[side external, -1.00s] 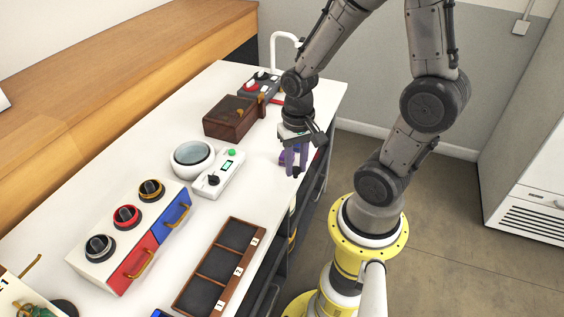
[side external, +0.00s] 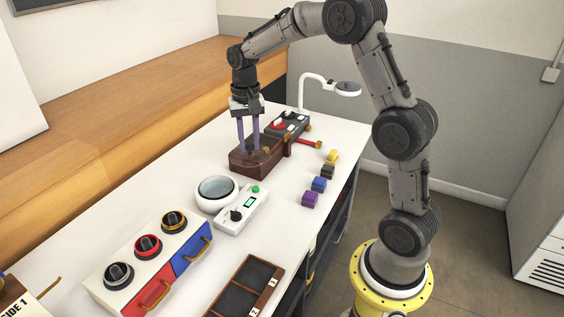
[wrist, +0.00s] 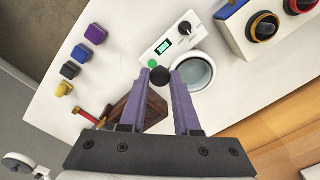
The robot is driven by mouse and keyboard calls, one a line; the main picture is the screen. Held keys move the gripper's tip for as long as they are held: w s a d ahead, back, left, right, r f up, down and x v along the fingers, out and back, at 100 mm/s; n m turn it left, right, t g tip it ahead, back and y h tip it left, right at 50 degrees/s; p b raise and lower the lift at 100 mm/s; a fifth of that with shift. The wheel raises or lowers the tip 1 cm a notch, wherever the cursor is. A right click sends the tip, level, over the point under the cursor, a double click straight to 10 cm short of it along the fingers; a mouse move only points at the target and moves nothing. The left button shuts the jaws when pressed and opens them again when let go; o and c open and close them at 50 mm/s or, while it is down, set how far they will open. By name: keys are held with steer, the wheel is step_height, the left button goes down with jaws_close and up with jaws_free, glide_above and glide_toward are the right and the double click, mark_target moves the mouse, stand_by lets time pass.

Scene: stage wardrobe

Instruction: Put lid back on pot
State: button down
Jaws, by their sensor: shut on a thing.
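My gripper (side external: 248,148), with two purple fingers, is above or in front of the brown box, away from the white round pot. In the wrist view its fingertips (wrist: 160,78) are closed on a small black round piece (wrist: 160,76). Whether this is the lid's knob, and any clear lid around it, I cannot tell. The white round pot (side external: 216,193) stands on the white table, with a grey, glassy-looking top; it also shows in the wrist view (wrist: 208,84), beyond the fingers. No separate lid shows clearly.
The brown box (side external: 243,166) stands behind the pot. A white control box (side external: 242,212) is beside the pot. Several coloured blocks (side external: 319,185) line the table's right edge. A knob-and-drawer unit (side external: 150,262) and a brown divided tray (side external: 248,290) are nearer. A white lamp (side external: 318,80) stands behind.

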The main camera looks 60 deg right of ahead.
steer(key=w+f, duration=0.2)
steer(key=w, duration=0.8)
steer(key=w+f, duration=0.3)
steer(key=f, duration=0.9)
steer(key=shift+w+a+f+n, duration=0.3)
steer(key=shift+a, duration=0.05)
steer(key=shift+f, duration=0.2)
stand_by(1.3)
steer(key=shift+c, duration=0.4)
jaws_free()
step_height(320, 180, up, 7)
stand_by(1.2)
